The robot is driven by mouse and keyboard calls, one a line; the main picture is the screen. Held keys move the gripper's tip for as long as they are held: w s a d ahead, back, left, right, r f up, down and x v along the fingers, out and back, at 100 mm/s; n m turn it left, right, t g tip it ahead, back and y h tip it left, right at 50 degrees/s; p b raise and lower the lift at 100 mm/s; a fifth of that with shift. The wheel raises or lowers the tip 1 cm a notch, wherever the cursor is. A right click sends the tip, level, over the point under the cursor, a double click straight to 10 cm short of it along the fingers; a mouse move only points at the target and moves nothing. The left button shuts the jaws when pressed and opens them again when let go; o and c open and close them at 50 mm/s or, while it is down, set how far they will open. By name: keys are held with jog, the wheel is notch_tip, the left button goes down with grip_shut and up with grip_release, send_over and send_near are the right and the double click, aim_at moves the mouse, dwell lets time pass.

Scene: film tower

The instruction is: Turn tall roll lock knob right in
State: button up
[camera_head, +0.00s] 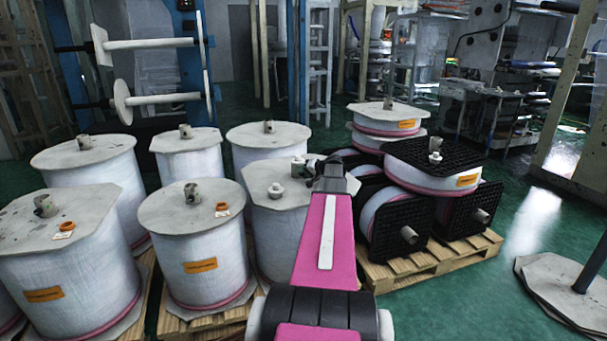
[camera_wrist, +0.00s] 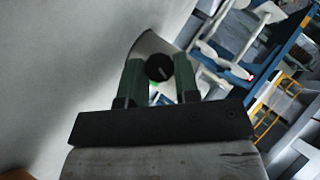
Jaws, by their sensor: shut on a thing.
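The lock knob (camera_wrist: 159,68) is a small dark round knob with a pale line across its face. In the wrist view it sits between the two green fingers of my gripper (camera_wrist: 158,64), which is shut on it. Behind it is a pale curved piece (camera_wrist: 150,44), and a large pale grey surface fills the left of that view. In the head view my pink arm reaches forward over a white roll with a grey lid (camera_head: 258,185). The arm hides the knob and my fingertips there. Which way the knob is turned is hard to tell.
Several tall white rolls with grey lids (camera_head: 190,205) stand on pallets at the left. Black-ended spools (camera_head: 400,225) are stacked on a pallet (camera_head: 430,265) at the right. A blue rack with horizontal rods (camera_head: 155,44) stands behind.

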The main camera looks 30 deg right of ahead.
jog(key=shift+d+f+m+t+y, duration=0.15)
jog(key=shift+f+m+t+y, duration=0.05)
jog(key=shift+m+t+y, duration=0.75)
jog(key=shift+y, duration=0.25)
jog(key=o, duration=0.9)
jog(key=v, duration=1.1)
jog(key=shift+w, duration=0.1)
